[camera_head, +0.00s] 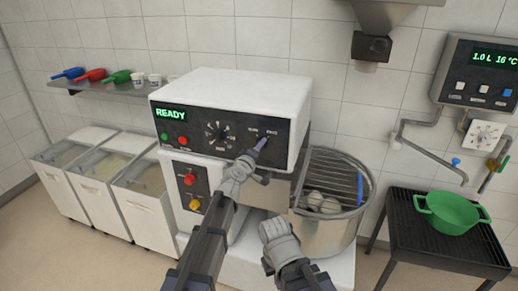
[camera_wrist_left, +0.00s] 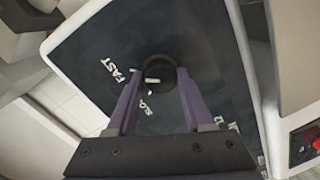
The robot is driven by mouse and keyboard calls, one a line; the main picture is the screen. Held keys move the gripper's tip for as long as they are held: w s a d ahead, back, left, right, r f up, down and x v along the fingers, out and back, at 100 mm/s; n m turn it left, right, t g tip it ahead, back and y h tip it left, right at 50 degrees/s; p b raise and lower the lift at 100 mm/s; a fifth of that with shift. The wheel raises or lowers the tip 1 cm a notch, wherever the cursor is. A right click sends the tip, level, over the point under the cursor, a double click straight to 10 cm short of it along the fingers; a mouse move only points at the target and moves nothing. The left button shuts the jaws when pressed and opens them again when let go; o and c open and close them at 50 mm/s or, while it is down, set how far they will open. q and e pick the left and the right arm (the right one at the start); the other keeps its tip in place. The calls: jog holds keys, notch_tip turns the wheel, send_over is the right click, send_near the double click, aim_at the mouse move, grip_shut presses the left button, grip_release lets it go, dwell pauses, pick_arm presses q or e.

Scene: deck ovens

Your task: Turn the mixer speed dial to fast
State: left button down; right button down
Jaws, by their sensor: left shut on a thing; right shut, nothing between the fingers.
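The mixer control box (camera_head: 230,90) has a black front panel with a lit READY display. The speed dial (camera_wrist_left: 160,70) is a round black knob under the SLOW and FAST labels. My left gripper (camera_head: 259,146) is at the dial, its two purple fingers closed on the knob in the left wrist view (camera_wrist_left: 158,85). A short white mark shows on the knob between the fingers; I cannot tell exactly which label it points to. My right gripper (camera_head: 270,237) is shut and empty, low in front of the mixer, left of the bowl.
The steel mixer bowl (camera_head: 325,235) with a wire guard stands right of the box. A larger dial (camera_head: 217,132) and coloured buttons sit left of the speed dial. A green pot (camera_head: 452,214) stands on a black stand. Open bins (camera_head: 150,210) stand at left.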

pick_arm(q)
jog(key=shift+c, duration=1.5)
grip_release()
jog(key=shift+w+d, duration=0.1)
jog(key=shift+w, duration=0.05)
jog(key=v, duration=0.8)
jog(key=shift+p, duration=0.4)
